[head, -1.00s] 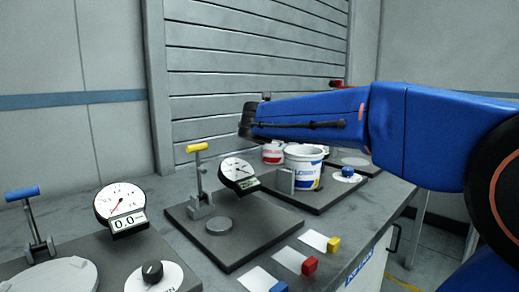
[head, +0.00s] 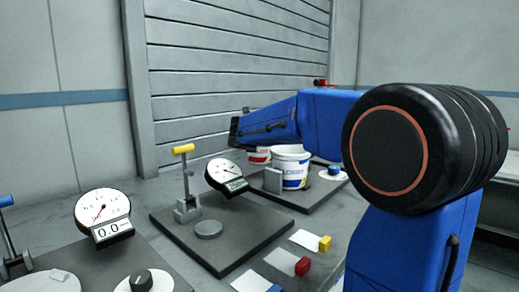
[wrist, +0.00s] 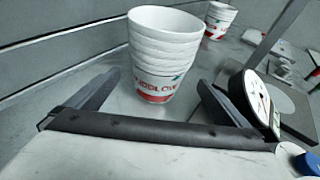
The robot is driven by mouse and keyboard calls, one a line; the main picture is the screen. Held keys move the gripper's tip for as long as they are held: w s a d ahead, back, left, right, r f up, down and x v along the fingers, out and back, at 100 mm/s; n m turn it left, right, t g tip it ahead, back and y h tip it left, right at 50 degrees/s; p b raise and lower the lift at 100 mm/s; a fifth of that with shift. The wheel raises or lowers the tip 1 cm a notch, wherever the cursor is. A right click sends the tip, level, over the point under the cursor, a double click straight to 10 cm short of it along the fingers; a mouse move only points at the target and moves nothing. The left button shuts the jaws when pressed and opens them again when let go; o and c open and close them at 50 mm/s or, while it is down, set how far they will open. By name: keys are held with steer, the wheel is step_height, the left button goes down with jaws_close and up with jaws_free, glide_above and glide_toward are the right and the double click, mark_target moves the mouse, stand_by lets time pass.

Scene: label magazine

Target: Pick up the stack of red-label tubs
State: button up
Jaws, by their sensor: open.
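A stack of nested white tubs with a red label (wrist: 163,50) stands upright in the wrist view, several rims showing. My gripper (wrist: 157,82) is open, with one dark finger to the left of the stack's lower part and one to the right. Both fingers look clear of the tubs; how far the stack reaches in between them I cannot tell. In the head view a red-label tub (head: 257,157) shows partly behind a blue-label tub; whether it is the same stack I cannot tell. My gripper's fingers are hard to make out there.
Another stack of red-labelled tubs (wrist: 219,20) stands farther back. A blue-label tub (head: 291,170) stands on a dark plate. A dial gauge (wrist: 257,100) is close to the right finger. A yellow-handled lever (head: 185,175) and a second gauge (head: 103,215) stand on the bench.

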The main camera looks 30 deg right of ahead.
steer(key=x, duration=0.5)
steer(key=shift+d, duration=0.1)
steer(key=shift+x, duration=2.7)
steer(key=shift+f, duration=0.2)
steer(key=c, duration=0.9)
